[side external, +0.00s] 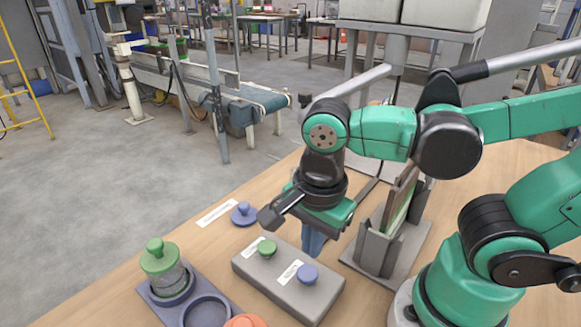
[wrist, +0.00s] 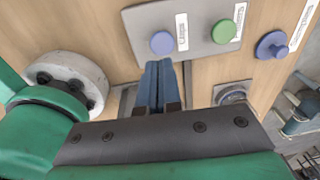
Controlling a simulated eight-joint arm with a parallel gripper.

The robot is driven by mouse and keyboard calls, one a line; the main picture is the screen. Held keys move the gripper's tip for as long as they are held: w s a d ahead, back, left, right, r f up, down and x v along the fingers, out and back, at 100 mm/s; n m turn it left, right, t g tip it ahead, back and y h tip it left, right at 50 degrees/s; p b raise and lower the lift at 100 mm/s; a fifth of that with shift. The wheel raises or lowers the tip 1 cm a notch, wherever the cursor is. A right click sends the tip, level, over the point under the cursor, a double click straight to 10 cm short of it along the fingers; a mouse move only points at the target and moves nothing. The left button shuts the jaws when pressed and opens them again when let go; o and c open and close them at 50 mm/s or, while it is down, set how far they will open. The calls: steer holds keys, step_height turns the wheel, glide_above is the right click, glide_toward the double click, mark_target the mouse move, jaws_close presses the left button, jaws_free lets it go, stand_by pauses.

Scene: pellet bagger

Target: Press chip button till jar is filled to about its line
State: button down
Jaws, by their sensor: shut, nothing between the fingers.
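A grey button box (side external: 290,281) on the table carries a blue button (side external: 307,274) and a green button (side external: 267,248). In the wrist view the small label beside the blue button (wrist: 162,43) seems to read "Chips"; the green button (wrist: 223,32) has its own label. My gripper (side external: 313,252) has its blue fingers pointing down, shut and empty, close to the blue button. In the wrist view the fingertips (wrist: 160,66) are just short of that button, and I cannot tell contact. A clear jar (side external: 168,283) with a green knobbed top stands at left; its line and fill level are not readable.
The jar stands on a dark tray (side external: 147,293) with an empty round recess beside it. An orange piece (side external: 245,321) is cut off at the bottom edge. A blue knob (side external: 243,214) with a label sits behind the box. A grey slotted stand (side external: 388,249) is right of my gripper.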

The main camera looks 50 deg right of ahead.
mark_target(309, 276)
step_height(309, 276, up, 7)
steer(key=shift+s+a, duration=0.15)
steer(key=shift+s, duration=0.05)
stand_by(0.5)
steer(key=w+d+f+n+t, duration=0.4)
steer(key=w+d+n+t, duration=0.2)
steer(key=n, duration=1.2)
steer(key=shift+w+d, duration=0.35)
steer(key=shift+w, duration=0.6)
